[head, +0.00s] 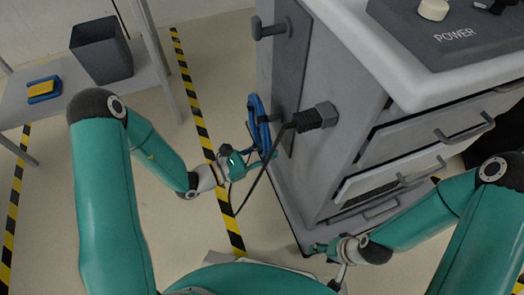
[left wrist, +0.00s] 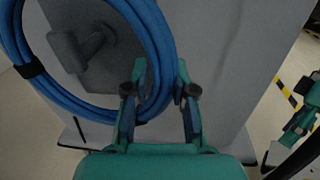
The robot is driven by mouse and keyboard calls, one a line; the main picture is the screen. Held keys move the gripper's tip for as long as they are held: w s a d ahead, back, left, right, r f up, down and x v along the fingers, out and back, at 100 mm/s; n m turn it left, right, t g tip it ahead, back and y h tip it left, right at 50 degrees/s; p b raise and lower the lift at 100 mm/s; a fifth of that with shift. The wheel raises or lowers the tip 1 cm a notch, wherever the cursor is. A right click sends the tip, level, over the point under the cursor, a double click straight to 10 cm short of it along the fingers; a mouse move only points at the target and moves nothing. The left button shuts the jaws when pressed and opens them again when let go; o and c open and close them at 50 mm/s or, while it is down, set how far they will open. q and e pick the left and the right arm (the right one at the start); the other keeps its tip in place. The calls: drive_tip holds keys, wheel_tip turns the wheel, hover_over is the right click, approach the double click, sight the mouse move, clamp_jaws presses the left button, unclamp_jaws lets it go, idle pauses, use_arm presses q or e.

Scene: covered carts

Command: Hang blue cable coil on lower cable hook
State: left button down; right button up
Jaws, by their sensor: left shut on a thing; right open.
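The blue cable coil (head: 254,112) is upright beside the cart's side panel in the head view. It has a black tie and also shows large in the left wrist view (left wrist: 156,40). My left gripper (head: 254,158) is shut on the coil's lower part; its fingers (left wrist: 160,88) lie either side of the cable. A grey hook (left wrist: 82,46) shows inside the coil's ring in the left wrist view; I cannot tell whether the coil rests on it. The upper hook (head: 270,28) is bare. My right gripper (head: 320,248) is open and empty, low by the cart's base.
The grey cart (head: 335,70) has drawers and a POWER panel on top. A black plug (head: 312,118) with a hanging black cable sticks out near the coil. A shelf at left holds a dark bin (head: 102,52) and a blue-yellow item (head: 44,89).

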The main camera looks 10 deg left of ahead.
sight(264, 142)
use_arm(q)
drive_tip(key=r, duration=0.1)
drive_tip(key=r+p, duration=0.1)
drive_tip(key=r, duration=0.2)
drive_tip(key=shift+s+a+r+p, duration=0.1)
drive_tip(key=shift+a+r+p, duration=0.15)
drive_tip(key=shift+r+p, duration=0.1)
drive_tip(key=w+a+p+v, duration=0.1)
drive_tip(key=p+v, duration=0.1)
drive_tip(key=v, duration=1.7)
drive_tip(key=shift+w+a+f+p, duration=0.2)
drive_tip(key=shift+w+f+p, duration=0.1)
drive_tip(key=shift+w, duration=0.05)
drive_tip(key=shift+w, duration=0.15)
